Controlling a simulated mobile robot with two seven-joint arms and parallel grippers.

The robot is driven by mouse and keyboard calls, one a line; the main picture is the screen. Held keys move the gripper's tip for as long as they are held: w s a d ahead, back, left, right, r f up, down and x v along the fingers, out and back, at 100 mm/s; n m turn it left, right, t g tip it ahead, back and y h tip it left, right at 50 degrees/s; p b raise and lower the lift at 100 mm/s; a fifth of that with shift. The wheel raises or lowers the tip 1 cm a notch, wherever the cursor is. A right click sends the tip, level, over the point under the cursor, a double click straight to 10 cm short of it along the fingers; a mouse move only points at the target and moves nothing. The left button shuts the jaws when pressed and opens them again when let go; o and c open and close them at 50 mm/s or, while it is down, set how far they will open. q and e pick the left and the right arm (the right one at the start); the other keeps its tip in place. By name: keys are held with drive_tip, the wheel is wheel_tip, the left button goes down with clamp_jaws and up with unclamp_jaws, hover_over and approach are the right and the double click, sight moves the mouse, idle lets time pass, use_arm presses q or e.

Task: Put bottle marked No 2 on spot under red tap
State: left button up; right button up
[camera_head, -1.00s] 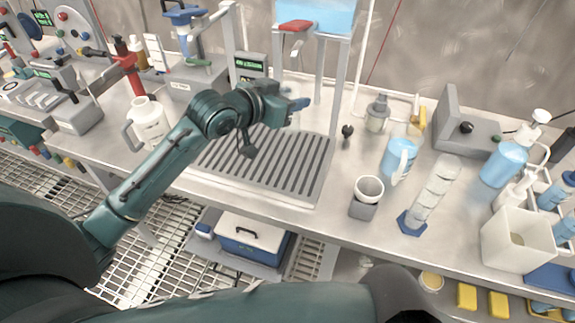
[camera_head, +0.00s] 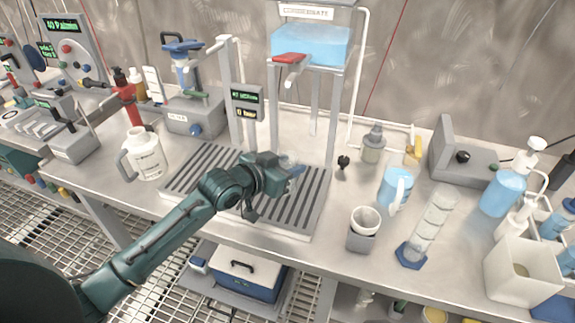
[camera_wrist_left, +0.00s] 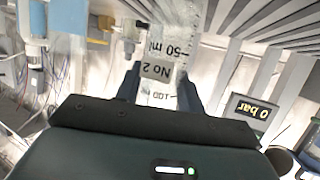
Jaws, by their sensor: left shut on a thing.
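My left gripper (camera_head: 297,173) is over the slotted drain tray (camera_head: 205,165), in front of the stand with the red tap (camera_head: 289,58). It is shut on a clear bottle marked No 2, with volume marks, which shows between the fingers in the left wrist view (camera_wrist_left: 158,70). In the head view the bottle is mostly hidden by the gripper. The tap sits under the blue tank, above and behind the gripper. I cannot make out the spot under the tap or whether the bottle touches the tray. My right gripper is not in view.
The tank stand's legs (camera_head: 332,120) and a display post (camera_head: 246,102) rise near the gripper. A white jug (camera_head: 147,155) stands left of the tray.

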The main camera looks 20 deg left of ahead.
use_arm(q)
drive_tip(key=shift+f, duration=0.15)
drive_tip(key=o, duration=1.1)
drive_tip(key=shift+r, duration=0.3)
drive_tip(key=v, duration=1.2)
drive_tip(key=shift+f, duration=0.1)
